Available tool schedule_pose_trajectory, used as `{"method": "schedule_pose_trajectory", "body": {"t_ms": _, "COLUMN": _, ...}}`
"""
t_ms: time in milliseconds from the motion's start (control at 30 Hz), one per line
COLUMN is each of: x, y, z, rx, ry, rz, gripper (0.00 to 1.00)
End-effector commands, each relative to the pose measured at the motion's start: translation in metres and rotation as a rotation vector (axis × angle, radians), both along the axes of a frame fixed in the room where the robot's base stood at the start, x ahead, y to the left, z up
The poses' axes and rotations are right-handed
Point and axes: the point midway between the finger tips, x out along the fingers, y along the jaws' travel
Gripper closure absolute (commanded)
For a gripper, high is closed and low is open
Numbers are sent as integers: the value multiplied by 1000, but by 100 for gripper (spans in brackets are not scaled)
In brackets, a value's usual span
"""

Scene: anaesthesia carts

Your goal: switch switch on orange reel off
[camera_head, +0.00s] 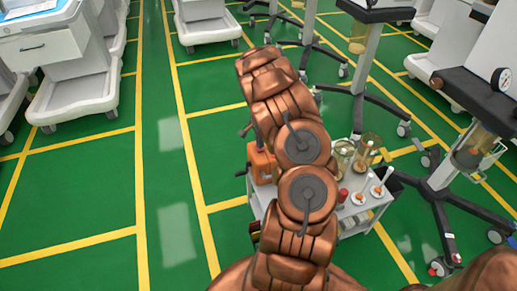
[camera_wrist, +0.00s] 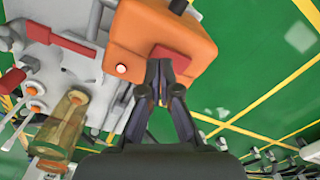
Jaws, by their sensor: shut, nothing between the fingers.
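The orange reel (camera_head: 262,166) stands at the left end of a small grey cart, partly hidden by my arm. In the wrist view the orange reel (camera_wrist: 150,30) fills the upper middle. A dark red patch (camera_wrist: 174,57), which looks like the switch, is on its face, with a white round button (camera_wrist: 121,70) to its left. My gripper (camera_wrist: 164,66) is shut and empty, its fingertips at the lower edge of the red patch. I cannot tell whether they touch it, nor which way the switch is set. The head view does not show the fingertips.
The grey cart (camera_head: 352,212) also carries glass jars (camera_head: 368,143) and small white-based items (camera_head: 377,191). A red-handled part (camera_wrist: 58,38) and a yellowish jar (camera_wrist: 62,120) are left of the reel. A wheeled stand (camera_head: 440,190) is close right. Green floor on the left is clear.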

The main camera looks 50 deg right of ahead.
Motion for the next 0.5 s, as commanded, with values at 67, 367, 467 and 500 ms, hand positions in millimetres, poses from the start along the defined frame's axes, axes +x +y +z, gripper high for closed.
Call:
{"method": "schedule_pose_trajectory", "body": {"t_ms": 67, "x": 0, "y": 0, "z": -1, "rx": 0, "ry": 0, "rz": 0, "gripper": 100}}
{"method": "schedule_pose_trajectory", "body": {"t_ms": 367, "x": 0, "y": 0, "z": -5, "rx": 0, "ry": 0, "rz": 0, "gripper": 100}}
{"method": "schedule_pose_trajectory", "body": {"t_ms": 467, "x": 0, "y": 0, "z": -6, "rx": 0, "ry": 0, "rz": 0, "gripper": 100}}
{"method": "schedule_pose_trajectory", "body": {"t_ms": 500, "x": 0, "y": 0, "z": -6, "rx": 0, "ry": 0, "rz": 0, "gripper": 100}}
